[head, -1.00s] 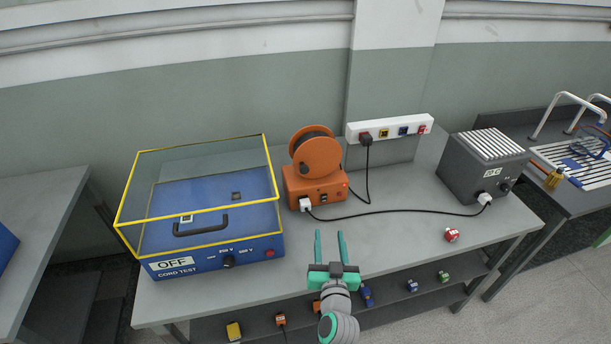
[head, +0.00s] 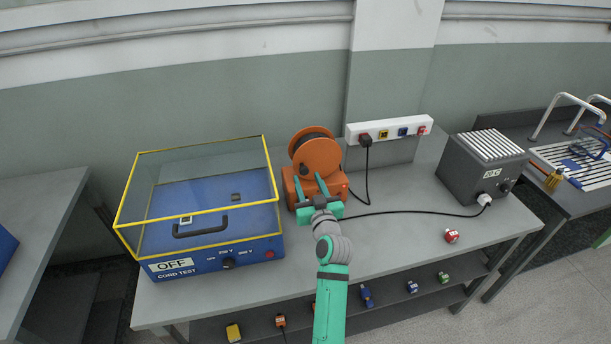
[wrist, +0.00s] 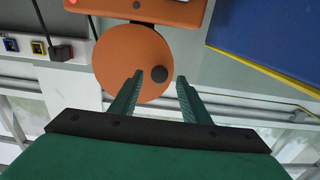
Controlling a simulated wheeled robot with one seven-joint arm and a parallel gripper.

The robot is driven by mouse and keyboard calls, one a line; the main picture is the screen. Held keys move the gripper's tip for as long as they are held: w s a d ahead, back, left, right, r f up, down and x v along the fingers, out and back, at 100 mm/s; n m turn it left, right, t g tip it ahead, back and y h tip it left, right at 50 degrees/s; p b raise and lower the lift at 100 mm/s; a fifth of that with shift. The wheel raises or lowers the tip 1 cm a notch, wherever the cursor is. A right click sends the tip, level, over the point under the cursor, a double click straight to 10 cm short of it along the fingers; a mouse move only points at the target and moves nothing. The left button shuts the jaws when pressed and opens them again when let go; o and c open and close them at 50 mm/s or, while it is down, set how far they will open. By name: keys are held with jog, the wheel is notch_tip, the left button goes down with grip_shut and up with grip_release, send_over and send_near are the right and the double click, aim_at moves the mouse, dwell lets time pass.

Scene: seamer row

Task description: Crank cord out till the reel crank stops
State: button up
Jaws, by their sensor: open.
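The orange cord reel (head: 320,152) stands on the bench, its round crank disc facing me. In the wrist view, which shows the reel upside down, the disc (wrist: 120,62) carries a dark round crank knob (wrist: 159,74). My gripper (head: 309,182) is in front of the reel, its fingers pointing at it. In the wrist view my gripper (wrist: 160,78) is open, with the knob showing between its two fingertips; I cannot tell how deep the knob sits between them.
A blue cord test box (head: 215,250) with a yellow-framed clear lid stands close left, its sign reading OFF. A black cord (head: 420,212) runs right to a grey heater-like box (head: 482,165). A power strip (head: 412,128) is behind. A red plug (head: 451,236) lies at right.

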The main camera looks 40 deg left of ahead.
aim_at(304, 173)
jog(key=shift+x, duration=1.75)
grip_shut()
jog(key=shift+s+f, duration=0.1)
jog(key=shift+f, duration=0.05)
